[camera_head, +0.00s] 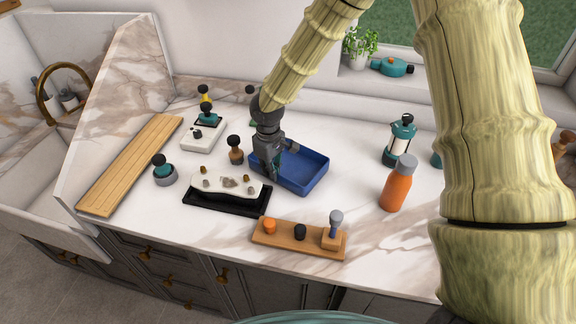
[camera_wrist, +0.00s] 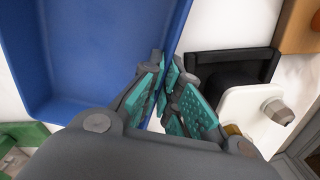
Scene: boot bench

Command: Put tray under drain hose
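A blue rectangular tray (camera_head: 308,172) with low walls lies on the white marble counter near its middle. My gripper (camera_head: 272,172) points down at the tray's left wall. In the wrist view the tray (camera_wrist: 85,50) fills the upper left, and its wall runs between the fingertips of my gripper (camera_wrist: 168,75). The teal-padded fingers appear close together with the wall between them; the contact itself is partly hidden. The tray appears flat on the counter. I cannot make out a drain hose in either view.
A black base with a white knobbed plate (camera_head: 228,186) sits close at the tray's left. A wooden knob board (camera_head: 272,236) is in front; an orange bottle (camera_head: 398,187) and a teal press (camera_head: 401,140) stand right. Counter between tray and bottle is clear.

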